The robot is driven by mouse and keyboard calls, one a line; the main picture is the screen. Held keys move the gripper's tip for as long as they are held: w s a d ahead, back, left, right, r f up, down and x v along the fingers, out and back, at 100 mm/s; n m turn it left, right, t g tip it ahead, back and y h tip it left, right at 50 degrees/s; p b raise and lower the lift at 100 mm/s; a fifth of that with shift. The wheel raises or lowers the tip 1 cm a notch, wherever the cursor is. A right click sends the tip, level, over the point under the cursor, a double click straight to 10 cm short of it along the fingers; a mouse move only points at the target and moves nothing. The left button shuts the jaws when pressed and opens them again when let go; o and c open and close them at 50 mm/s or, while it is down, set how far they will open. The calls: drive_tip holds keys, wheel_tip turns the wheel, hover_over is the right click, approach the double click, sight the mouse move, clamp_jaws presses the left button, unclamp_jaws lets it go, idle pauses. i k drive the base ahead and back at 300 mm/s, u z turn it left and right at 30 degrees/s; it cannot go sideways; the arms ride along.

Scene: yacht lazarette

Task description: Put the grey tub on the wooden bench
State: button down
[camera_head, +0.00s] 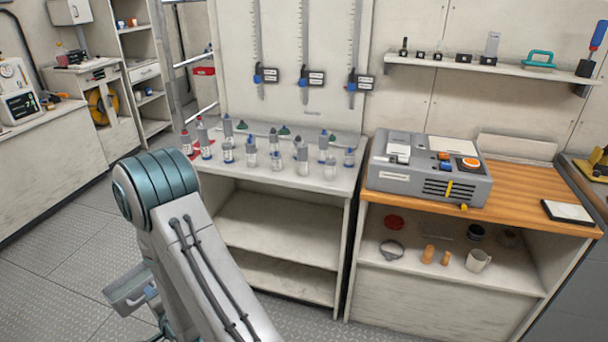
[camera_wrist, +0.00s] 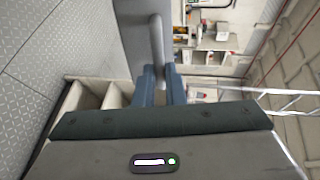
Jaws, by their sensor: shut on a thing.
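The grey tub (camera_head: 122,298) shows at the lower left in the head view, beside my arm and above the floor. Part of it is cut off from sight by my arm. In the wrist view, the tub (camera_wrist: 131,38) is a grey wall with a rounded handle at the top middle. My gripper (camera_wrist: 160,75) is shut on that handle between its two blue-grey fingers. The tub's inside does not show. The wooden bench (camera_head: 528,181) stands at the right in the head view, with an orange-brown wooden top.
A grey machine (camera_head: 430,170) covers the bench's left part, and a white-topped tablet (camera_head: 567,212) lies near its right front. Bare wood lies between them. A pale counter (camera_head: 230,170) with several bottles stands left of the bench. A wall shelf (camera_head: 480,68) hangs above.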

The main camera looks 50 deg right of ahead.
sight(516, 189)
drive_tip(key=z, duration=3.4)
drive_tip(key=i, duration=1)
drive_tip(key=u, duration=0.05)
drive_tip(key=k, duration=0.3)
drive_tip(key=z, duration=0.05)
